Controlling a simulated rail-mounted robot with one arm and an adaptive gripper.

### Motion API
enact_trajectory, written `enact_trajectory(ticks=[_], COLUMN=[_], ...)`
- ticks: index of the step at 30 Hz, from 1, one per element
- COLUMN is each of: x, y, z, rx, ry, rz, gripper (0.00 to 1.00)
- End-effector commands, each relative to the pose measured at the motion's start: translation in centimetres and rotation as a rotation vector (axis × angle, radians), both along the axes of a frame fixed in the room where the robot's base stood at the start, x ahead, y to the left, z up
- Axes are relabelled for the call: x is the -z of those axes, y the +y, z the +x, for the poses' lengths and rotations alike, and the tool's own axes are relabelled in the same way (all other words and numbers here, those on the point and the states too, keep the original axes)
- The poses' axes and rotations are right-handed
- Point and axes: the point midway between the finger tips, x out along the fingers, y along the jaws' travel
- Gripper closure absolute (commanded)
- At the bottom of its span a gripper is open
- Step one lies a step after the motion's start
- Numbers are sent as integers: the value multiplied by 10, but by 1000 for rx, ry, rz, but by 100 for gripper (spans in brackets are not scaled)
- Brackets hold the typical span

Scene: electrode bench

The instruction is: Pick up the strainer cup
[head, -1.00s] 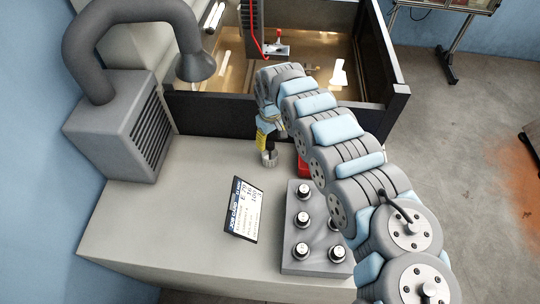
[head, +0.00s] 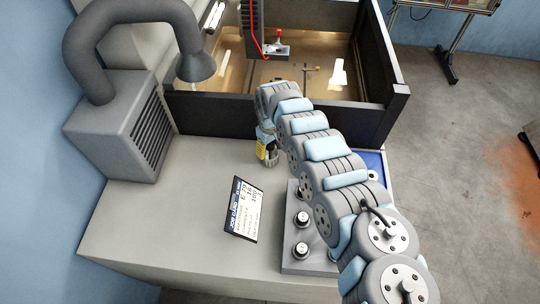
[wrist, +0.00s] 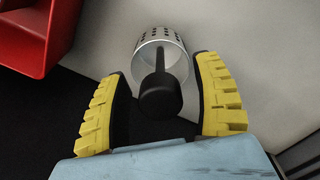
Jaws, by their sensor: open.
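The strainer cup is a perforated metal cup (wrist: 160,47) with a dark handle ending in a black knob (wrist: 160,95). In the wrist view it lies ahead, with the handle between the two yellow fingers of my gripper (wrist: 162,68). The fingers are open, with a visible gap on each side of the handle. In the head view my gripper (head: 266,150) is low over the bench behind the job card, pointing down.
A red bin (wrist: 22,38) is close at the upper left in the wrist view. A dark-walled tank (head: 215,113) stands behind my gripper. A job card (head: 241,210) and a grey block with several knobs (head: 298,266) are nearer. A blue tray (head: 373,163) is right of my arm.

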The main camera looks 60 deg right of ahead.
Motion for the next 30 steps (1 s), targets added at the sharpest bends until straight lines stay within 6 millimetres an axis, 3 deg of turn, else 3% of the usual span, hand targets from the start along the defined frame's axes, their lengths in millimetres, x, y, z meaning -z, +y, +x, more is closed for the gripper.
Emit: enact_trajectory(ticks=[1,6,7,23,30], x=[0,0,0,-3,-21], y=[0,0,0,0,2], z=[0,0,0,0,2], rx=[0,0,0,-1,-5], ry=[0,0,0,0,2], rz=[0,0,0,0,1], gripper=[48,97,100,100,100])
